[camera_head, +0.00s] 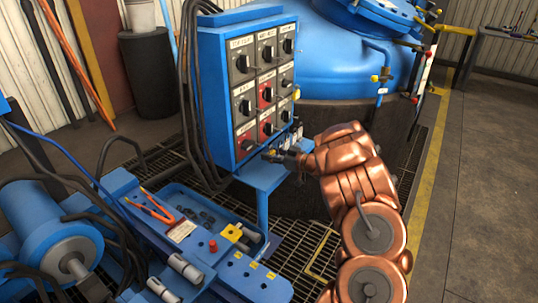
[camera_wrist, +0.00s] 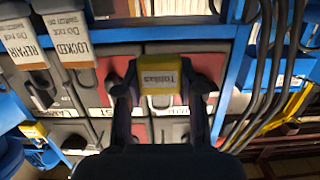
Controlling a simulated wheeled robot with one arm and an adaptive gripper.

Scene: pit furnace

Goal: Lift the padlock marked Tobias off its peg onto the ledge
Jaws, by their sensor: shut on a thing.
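The yellow padlock (camera_wrist: 160,72) carries a pale label reading Tobias, upside down in the wrist view. My gripper (camera_wrist: 161,92) has a dark finger on each side of it and is shut on it. In the head view my gripper (camera_head: 270,156) is at the lower right of the blue switch cabinet, just above the blue ledge (camera_head: 264,180).
Tags marked Locked (camera_wrist: 74,38) and Repair (camera_wrist: 26,42) hang beside it in the wrist view. The cabinet (camera_head: 208,80) bears several rotary switches. Black cables (camera_wrist: 272,70) run close by. A blue bench (camera_head: 250,275) with a parts tray stands at lower left.

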